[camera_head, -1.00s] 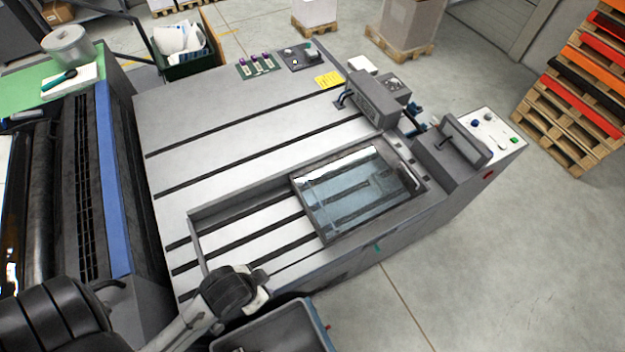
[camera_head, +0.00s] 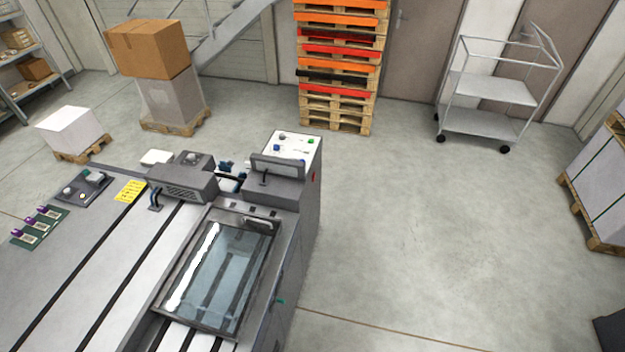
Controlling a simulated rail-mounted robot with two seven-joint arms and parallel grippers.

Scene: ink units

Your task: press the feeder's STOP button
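The grey feeder machine (camera_head: 70,268) fills the lower left of the head view. At its far end is a raised white control panel (camera_head: 291,151) with a green button (camera_head: 308,139), a dark round button (camera_head: 282,136) and small marks. A red spot (camera_head: 314,177) shows on the side below this panel. A second dark panel (camera_head: 84,188) with small knobs lies on the bed's left side. No label can be read, so I cannot tell which control is STOP. Neither of my grippers is in view.
A glass-topped guard (camera_head: 227,275) lies over the bed, and a grey housing (camera_head: 183,184) stands beyond it. Stacked pallets (camera_head: 337,62) and a metal cart (camera_head: 487,105) stand at the back. The floor (camera_head: 420,230) right of the machine is clear.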

